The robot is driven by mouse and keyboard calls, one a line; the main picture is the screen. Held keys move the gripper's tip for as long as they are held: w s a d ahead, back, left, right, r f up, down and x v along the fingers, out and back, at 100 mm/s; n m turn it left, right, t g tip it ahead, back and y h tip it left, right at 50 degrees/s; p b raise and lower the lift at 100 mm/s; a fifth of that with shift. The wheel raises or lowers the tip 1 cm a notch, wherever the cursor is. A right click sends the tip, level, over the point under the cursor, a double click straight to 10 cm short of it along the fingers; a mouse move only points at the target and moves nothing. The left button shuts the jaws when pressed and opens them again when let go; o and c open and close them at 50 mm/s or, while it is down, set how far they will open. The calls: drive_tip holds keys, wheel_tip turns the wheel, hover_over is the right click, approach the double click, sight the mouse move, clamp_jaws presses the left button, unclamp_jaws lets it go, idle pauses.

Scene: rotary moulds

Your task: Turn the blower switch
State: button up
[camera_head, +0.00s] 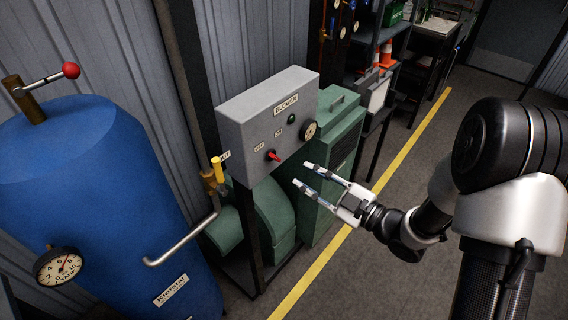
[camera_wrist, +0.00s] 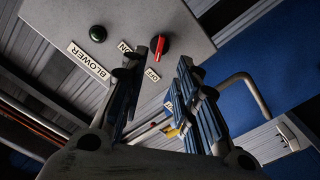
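The blower switch (camera_head: 273,156) is a red knob on a black base, low on the front of a grey box (camera_head: 240,110) labelled BLOWER. Small ON and OFF labels sit near it. In the wrist view the red switch (camera_wrist: 162,46) shows beyond and between the fingertips. My gripper (camera_head: 302,175) is open and empty, in front of the box and to the right of the switch, apart from it. Its two blue-padded fingers also show in the wrist view (camera_wrist: 158,72). I cannot tell exactly which label the knob points at.
The box also carries a green button (camera_head: 291,118) and a dial (camera_head: 310,130). A yellow-handled valve (camera_head: 218,170) and bent pipe (camera_head: 185,238) lie left of it, by a blue tank (camera_head: 90,180). Green machinery (camera_head: 330,170) stands behind and below. The floor at right is clear.

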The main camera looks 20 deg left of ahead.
sight(278, 159)
drive_tip(key=b+x, duration=0.1)
drive_tip(key=x, duration=0.7)
drive_tip(key=shift+w+a, duration=0.2)
drive_tip(key=shift+a, duration=0.15)
drive_tip(key=shift+c, duration=0.5)
clamp_jaws()
